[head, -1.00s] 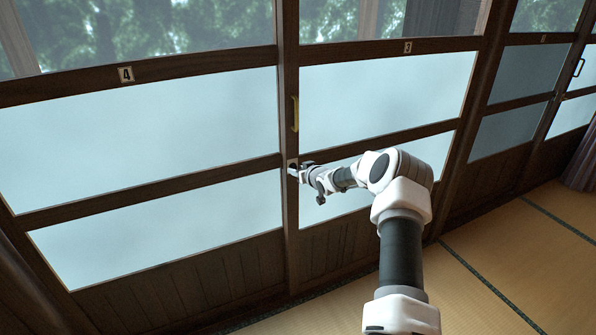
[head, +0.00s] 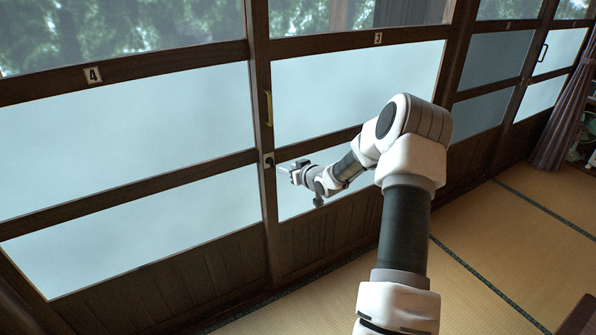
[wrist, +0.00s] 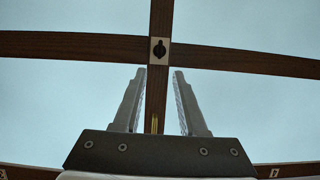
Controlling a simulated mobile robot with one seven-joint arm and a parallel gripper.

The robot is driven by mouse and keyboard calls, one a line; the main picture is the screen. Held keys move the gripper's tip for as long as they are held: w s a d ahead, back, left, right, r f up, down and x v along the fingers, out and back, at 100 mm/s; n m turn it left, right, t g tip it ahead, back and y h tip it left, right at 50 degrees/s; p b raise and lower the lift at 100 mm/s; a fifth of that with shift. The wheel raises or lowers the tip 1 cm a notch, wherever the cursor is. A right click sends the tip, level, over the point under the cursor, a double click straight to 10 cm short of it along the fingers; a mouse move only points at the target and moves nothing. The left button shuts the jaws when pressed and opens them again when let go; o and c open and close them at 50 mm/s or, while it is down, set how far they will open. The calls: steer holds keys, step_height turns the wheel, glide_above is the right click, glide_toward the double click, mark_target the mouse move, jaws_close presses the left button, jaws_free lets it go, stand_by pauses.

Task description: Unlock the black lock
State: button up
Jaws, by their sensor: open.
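The black lock (head: 267,160) is a small dark knob on a pale plate, set on the wooden upright where the sliding doors meet. In the wrist view the lock (wrist: 159,50) sits at the crossing of the dark wooden bars, with its knob upright in the picture. My gripper (head: 284,170) is just right of the lock in the head view, with a small gap between them. In the wrist view my gripper (wrist: 158,72) is open and empty, its fingers either side of the upright and the lock beyond the tips, roughly centred.
A brass handle (head: 268,108) is on the same upright, above the lock in the head view. Frosted panes (head: 130,140) fill the doors on both sides. The tatami floor (head: 500,240) is clear at right, and a curtain (head: 558,130) hangs at far right.

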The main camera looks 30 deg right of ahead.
steer(key=v, duration=0.5)
steer(key=shift+s+r, duration=0.1)
steer(key=shift+s, duration=0.2)
steer(key=shift+r, duration=0.1)
